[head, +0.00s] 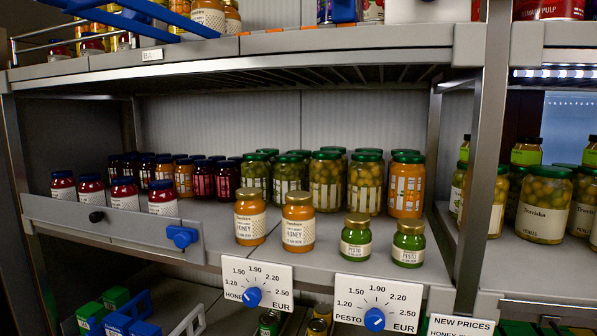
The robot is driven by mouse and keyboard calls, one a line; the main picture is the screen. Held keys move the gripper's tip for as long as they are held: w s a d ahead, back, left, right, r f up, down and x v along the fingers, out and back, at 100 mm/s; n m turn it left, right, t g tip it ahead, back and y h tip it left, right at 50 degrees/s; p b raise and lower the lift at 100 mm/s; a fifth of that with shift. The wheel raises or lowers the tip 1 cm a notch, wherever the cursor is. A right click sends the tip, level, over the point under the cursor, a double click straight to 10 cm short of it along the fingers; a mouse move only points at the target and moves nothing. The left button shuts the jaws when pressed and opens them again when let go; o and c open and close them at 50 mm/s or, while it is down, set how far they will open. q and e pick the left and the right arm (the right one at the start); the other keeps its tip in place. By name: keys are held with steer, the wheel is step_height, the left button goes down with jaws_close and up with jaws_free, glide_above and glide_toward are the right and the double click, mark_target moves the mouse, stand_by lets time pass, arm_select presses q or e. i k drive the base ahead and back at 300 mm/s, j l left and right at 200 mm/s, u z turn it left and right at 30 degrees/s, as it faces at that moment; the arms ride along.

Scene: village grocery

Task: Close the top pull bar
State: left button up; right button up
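A blue bar (165,17) slants across the top left, in front of jars on the upper shelf. Neither of my grippers is in view.
Honey jars (298,222) and pesto jars (356,237) stand near the middle shelf's front edge. Price dials (257,285) and (377,303) hang below it. Blue brackets (130,318) and green boxes (90,313) are at lower left. A metal post (484,150) divides the shelves.

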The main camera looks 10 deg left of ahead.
mark_target(85, 9)
steer(key=j+u, duration=0.15)
steer(key=u, duration=1.2)
